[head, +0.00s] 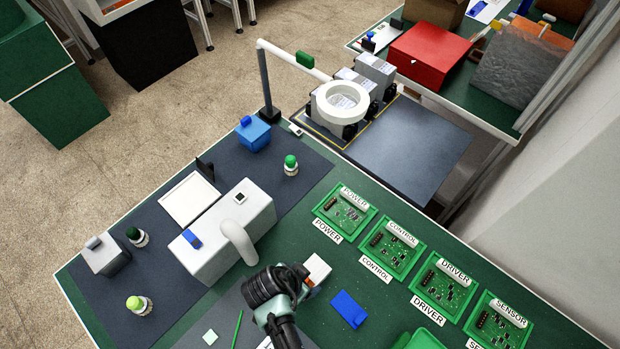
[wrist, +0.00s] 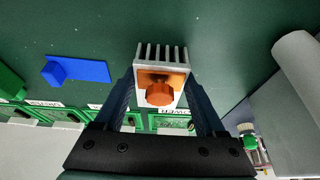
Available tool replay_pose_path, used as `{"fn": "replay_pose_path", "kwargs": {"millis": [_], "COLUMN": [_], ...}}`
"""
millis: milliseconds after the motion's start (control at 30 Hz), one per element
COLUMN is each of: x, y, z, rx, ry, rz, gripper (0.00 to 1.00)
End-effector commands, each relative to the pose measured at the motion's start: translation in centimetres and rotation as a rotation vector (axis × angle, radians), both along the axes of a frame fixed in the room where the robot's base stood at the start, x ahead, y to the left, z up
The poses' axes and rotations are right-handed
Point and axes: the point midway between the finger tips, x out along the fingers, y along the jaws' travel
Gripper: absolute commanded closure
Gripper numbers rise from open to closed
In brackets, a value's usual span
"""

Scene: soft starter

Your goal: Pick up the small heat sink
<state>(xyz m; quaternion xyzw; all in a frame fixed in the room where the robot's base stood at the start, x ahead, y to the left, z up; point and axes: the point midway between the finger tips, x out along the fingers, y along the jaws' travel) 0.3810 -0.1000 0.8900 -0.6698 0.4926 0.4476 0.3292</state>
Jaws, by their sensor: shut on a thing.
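The small heat sink (wrist: 162,56) shows in the wrist view as a pale grey finned metal block with an orange face and a round orange knob. My gripper (wrist: 160,88) is shut on it, one dark finger on each side. In the head view, my gripper (head: 303,278) is over the front part of the green table. The heat sink (head: 318,268) shows there as a small whitish block at the fingertips, partly hidden. I cannot tell whether it touches the table.
A blue part (head: 348,309) lies right of my gripper. Several labelled green circuit boards (head: 391,248) line the table's right side. A white machine with a curved grey tube (head: 238,240) stands close on the left. Open green surface lies between the tube and the boards.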

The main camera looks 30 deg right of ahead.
Motion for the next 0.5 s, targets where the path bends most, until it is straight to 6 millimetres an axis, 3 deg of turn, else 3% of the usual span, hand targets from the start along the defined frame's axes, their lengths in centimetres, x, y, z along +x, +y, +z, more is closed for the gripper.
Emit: {"fn": "replay_pose_path", "kwargs": {"millis": [33, 233, 500], "x": [0.0, -0.01, 0.08], "y": [0.0, 0.02, -0.01], "z": [0.01, 0.01, 0.14], "rx": [0.0, 0.0, 0.0], "ry": [0.0, 0.0, -0.002], "rz": [0.0, 0.0, 0.0], "gripper": [0.67, 1.0, 1.0]}}
